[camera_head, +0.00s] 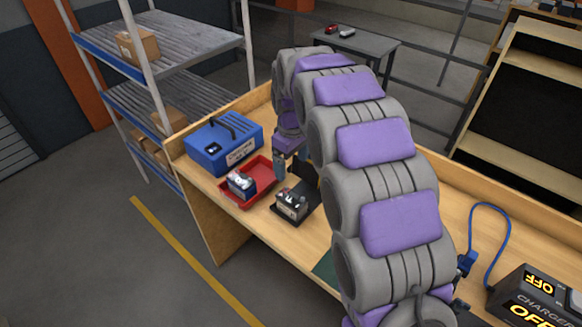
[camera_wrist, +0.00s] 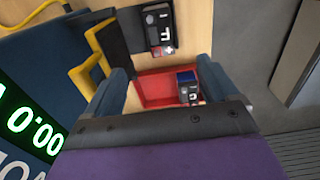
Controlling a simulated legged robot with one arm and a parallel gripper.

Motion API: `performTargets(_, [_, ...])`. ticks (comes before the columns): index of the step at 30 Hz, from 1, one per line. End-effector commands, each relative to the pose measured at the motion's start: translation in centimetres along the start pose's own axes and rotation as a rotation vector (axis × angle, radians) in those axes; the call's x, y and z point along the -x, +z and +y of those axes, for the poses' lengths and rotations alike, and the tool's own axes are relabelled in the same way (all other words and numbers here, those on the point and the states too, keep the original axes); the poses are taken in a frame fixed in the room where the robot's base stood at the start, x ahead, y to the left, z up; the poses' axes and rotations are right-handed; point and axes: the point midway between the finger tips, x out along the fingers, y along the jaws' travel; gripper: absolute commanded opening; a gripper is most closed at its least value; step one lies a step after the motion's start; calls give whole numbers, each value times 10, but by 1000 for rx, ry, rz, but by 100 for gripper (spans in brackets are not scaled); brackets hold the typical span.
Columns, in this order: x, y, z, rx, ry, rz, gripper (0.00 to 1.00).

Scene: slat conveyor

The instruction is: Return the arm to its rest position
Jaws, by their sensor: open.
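My arm arches over the workbench in the head view and ends in my gripper (camera_head: 288,160), above the bench beside the red tray (camera_head: 266,189). In the wrist view my gripper (camera_wrist: 163,92) has its two fingers wide apart with nothing held. The red tray also shows beyond the fingers (camera_wrist: 155,90). A blue battery (camera_head: 240,183) sits in the tray; it also shows in the wrist view (camera_wrist: 187,78), near the right finger. A dark battery (camera_head: 292,204) stands on a black pad, apart from the tray.
A blue case (camera_head: 224,145) with a black handle stands behind the tray. A charger (camera_head: 535,297) reading OFF and a blue cable (camera_head: 508,235) are at the right. Metal shelving (camera_head: 165,45) with boxes stands at the left. In the wrist view, a yellow handle (camera_wrist: 88,45) and green display (camera_wrist: 32,128) are close by.

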Motion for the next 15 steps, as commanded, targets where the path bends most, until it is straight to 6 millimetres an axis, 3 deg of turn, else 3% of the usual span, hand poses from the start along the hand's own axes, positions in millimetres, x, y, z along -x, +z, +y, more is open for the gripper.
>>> performTargets(11, [0, 1, 0, -1, -1, -1, 87])
performTargets(15, [6, 14, -3, -31, -3, -5, 87])
